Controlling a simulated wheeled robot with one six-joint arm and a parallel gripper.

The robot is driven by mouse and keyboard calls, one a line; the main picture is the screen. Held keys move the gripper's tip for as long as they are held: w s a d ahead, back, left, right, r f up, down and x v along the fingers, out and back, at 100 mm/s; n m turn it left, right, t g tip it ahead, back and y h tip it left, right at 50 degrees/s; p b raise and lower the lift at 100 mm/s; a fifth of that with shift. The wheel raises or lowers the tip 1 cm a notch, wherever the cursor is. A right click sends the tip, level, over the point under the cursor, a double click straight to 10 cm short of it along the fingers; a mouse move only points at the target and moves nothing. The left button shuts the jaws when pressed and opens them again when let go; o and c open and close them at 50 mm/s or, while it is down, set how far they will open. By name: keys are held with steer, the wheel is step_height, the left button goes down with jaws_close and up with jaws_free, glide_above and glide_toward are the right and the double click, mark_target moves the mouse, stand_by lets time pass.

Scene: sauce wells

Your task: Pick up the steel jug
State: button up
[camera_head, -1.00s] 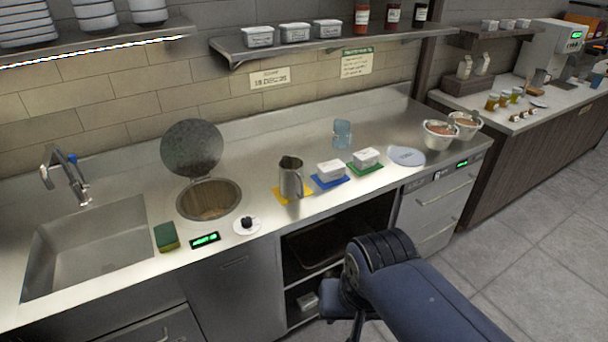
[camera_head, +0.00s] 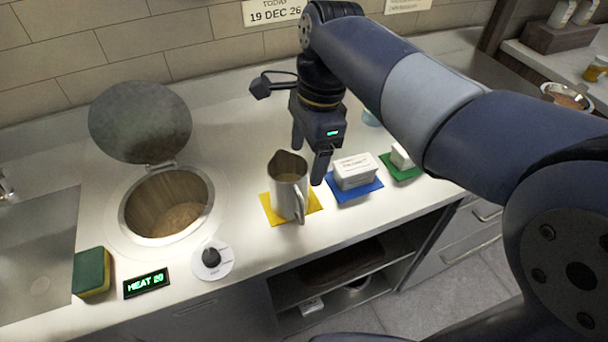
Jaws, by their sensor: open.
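The steel jug (camera_head: 287,188) stands upright on a yellow mat (camera_head: 312,203) on the steel counter. Its handle faces the front right. My gripper (camera_head: 308,168) points down just behind and to the right of the jug. Its two fingers are apart with nothing seen between them. The right finger looks close to the jug's right side, but I cannot tell whether they touch.
A white tub (camera_head: 355,171) on a blue mat (camera_head: 366,190) is right of the jug. Another small tub (camera_head: 401,156) sits on a green mat (camera_head: 398,171). An open-lidded well (camera_head: 168,203), a black knob (camera_head: 211,257), a heat display (camera_head: 146,284) and a sponge (camera_head: 91,271) are left.

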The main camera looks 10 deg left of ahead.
glide_above(300, 194)
steer(key=f, duration=0.4)
steer(key=shift+w+d+f, duration=0.25)
steer(key=shift+d+f, duration=0.05)
steer(key=shift+f, duration=0.1)
steer(key=shift+a+f, duration=0.2)
steer(key=shift+f, duration=1.2)
steer(key=shift+a+f, duration=0.15)
steer(key=shift+f, duration=1.2)
jaws_close()
steer(key=shift+r, duration=0.1)
